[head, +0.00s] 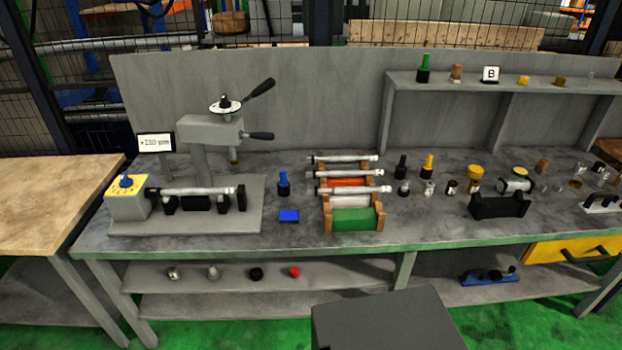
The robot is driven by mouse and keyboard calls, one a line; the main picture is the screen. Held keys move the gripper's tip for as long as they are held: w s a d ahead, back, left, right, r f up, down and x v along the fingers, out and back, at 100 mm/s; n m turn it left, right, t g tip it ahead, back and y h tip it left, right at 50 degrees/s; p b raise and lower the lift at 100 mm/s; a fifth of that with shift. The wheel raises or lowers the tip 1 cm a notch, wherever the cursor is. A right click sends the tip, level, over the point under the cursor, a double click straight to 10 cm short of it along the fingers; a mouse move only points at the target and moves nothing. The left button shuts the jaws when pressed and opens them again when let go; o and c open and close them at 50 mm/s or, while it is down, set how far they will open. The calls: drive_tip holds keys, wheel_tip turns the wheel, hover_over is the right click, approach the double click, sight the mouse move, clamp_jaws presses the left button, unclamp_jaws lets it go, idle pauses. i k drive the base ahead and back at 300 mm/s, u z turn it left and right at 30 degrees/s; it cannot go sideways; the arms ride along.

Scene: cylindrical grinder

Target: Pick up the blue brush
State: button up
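A small upright blue and black piece (283,183), which looks like the blue brush, stands on the grey workbench (240,240). It is between the grinder (205,135) on its left and the rack of metal shafts on its right. My gripper is not in view.
The rack (328,222) holds several shafts close to the brush's right. Upright black (401,167) and yellow (428,166) pieces stand beyond it. A raised shelf (505,88) holds small items at the back right. The bench's front strip is mostly clear.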

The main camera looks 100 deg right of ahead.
sight(284, 183)
drive_tip(key=u, duration=0.05)
drive_tip(key=k, duration=2.25)
drive_tip(key=z, duration=0.9)
drive_tip(key=i, duration=1.5)
drive_tip(key=u, duration=0.05)
